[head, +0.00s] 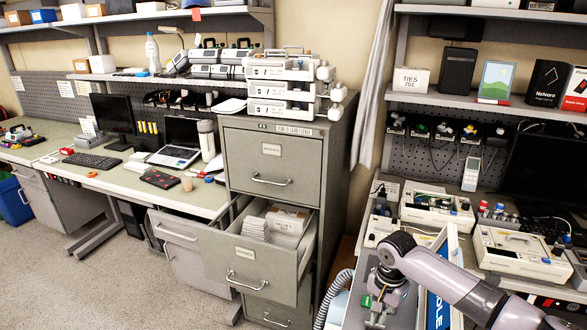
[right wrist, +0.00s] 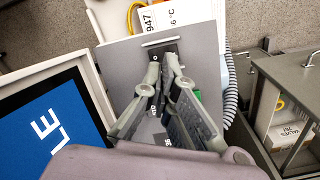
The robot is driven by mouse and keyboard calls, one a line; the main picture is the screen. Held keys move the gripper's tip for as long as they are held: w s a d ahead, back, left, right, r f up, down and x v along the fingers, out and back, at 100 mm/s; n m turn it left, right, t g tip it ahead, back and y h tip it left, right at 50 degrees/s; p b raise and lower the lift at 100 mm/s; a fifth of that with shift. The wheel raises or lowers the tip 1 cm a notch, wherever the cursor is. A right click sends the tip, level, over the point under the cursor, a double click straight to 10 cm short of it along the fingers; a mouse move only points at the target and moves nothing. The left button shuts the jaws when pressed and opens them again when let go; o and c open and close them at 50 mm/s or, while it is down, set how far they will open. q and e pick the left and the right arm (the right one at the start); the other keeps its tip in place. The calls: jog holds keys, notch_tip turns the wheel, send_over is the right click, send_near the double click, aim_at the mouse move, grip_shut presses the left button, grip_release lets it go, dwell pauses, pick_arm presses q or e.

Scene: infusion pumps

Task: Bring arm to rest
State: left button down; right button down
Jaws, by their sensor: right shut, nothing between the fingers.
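My right arm comes in from the lower right of the head view, with its wrist bent downward. My right gripper (head: 376,318) points down near the bottom edge, in front of the right-hand bench. In the right wrist view its fingers (right wrist: 168,62) come together at the tips, shut and empty, over a grey panel (right wrist: 203,50). Whether the tips touch that panel is unclear. My left gripper is not in view.
A filing cabinet (head: 273,150) has an open drawer (head: 246,256) jutting out, holding white boxes. Several infusion pumps (head: 282,90) are stacked on top. A blue framed panel (head: 439,305) stands close beside my gripper. More devices (head: 437,208) sit on the right bench. Floor at lower left is clear.

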jog(key=s+a+f+n+t+y, duration=0.1)
jog(key=s+a+f+n, duration=0.2)
jog(key=s+a+n, duration=0.35)
jog(key=s+a+f+n+y, duration=0.2)
jog(key=s+a+f+n, duration=0.1)
jog(key=s+a, duration=0.7)
jog(key=s+d+r+n+t+h, duration=0.1)
jog(key=s+d+r, duration=0.1)
jog(key=s+d, duration=0.4)
jog(key=s+d+r+n+t+h, duration=0.25)
jog(key=s+d, duration=0.25)
jog(key=s, duration=0.3)
notch_tip(320, 180, down, 35)
jog(key=s+g+b, duration=0.2)
jog(key=b, duration=0.6)
jog(key=s+d+f+b, duration=0.1)
jog(key=s+f+b, duration=0.1)
jog(key=s+f, duration=0.6)
jog(key=s+d+f+g+b, duration=0.1)
jog(key=s+f+b, duration=0.2)
jog(key=s+f, duration=0.4)
notch_tip(320, 180, down, 6)
jog(key=shift+s+d+r, duration=0.1)
jog(key=shift+s+d, duration=0.1)
jog(key=shift+s, duration=0.15)
